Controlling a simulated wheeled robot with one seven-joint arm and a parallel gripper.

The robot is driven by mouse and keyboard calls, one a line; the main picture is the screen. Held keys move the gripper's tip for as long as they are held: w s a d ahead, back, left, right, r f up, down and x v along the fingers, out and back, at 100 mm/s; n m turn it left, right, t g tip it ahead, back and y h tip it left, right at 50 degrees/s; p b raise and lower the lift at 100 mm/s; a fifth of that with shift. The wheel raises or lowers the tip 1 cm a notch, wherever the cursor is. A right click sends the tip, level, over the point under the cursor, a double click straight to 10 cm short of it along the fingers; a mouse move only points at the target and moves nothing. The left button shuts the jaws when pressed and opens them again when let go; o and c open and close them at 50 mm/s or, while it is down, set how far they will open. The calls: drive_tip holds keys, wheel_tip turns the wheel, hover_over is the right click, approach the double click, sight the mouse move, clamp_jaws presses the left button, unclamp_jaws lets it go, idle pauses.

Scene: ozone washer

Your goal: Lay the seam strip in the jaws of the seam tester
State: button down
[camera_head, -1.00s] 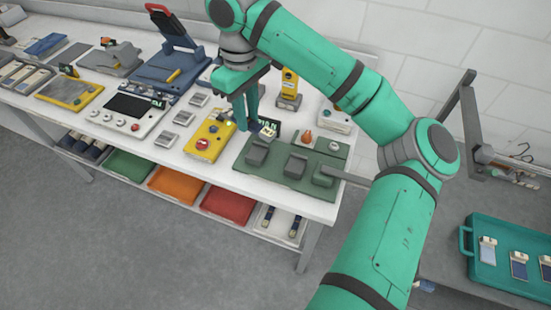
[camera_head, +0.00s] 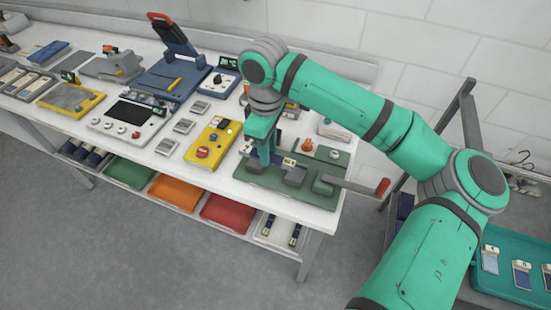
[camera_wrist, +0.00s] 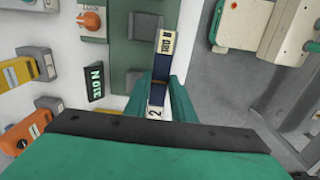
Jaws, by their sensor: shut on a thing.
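The seam tester is a green plate (camera_head: 262,184) with grey jaw blocks (camera_head: 295,176), an orange knob (camera_head: 307,145) and a red-ended lever (camera_head: 382,187). My gripper (camera_head: 265,158) is over the plate's left part, among the blocks. In the wrist view my gripper (camera_wrist: 166,94) is shut on the seam strip (camera_wrist: 161,68), dark blue with cream, marked ends. The strip lies beside one grey block (camera_wrist: 145,25) in that view. I cannot tell whether it touches the jaws. In the head view my fingers partly hide the strip (camera_head: 289,161).
A yellow device (camera_head: 212,142) with a red button stands close left of the tester. A small dark display (camera_wrist: 95,82) is near the plate. The bench's front edge is close to the tester. A teal tray (camera_head: 508,268) with strips is at lower right.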

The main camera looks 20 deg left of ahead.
drive_tip(key=w+f, duration=0.2)
drive_tip(key=f, duration=0.1)
drive_tip(key=w+d+f, duration=0.1)
drive_tip(key=f, duration=0.1)
drive_tip(key=shift+w, duration=0.35)
drive_tip(key=shift+w+f, duration=0.1)
drive_tip(key=shift+f, duration=1.5)
drive_tip(key=c, duration=1.5)
unclamp_jaws()
drive_tip(key=shift+f, duration=0.1)
wheel_tip(320, 180, up, 12)
drive_tip(key=shift+r, duration=0.15)
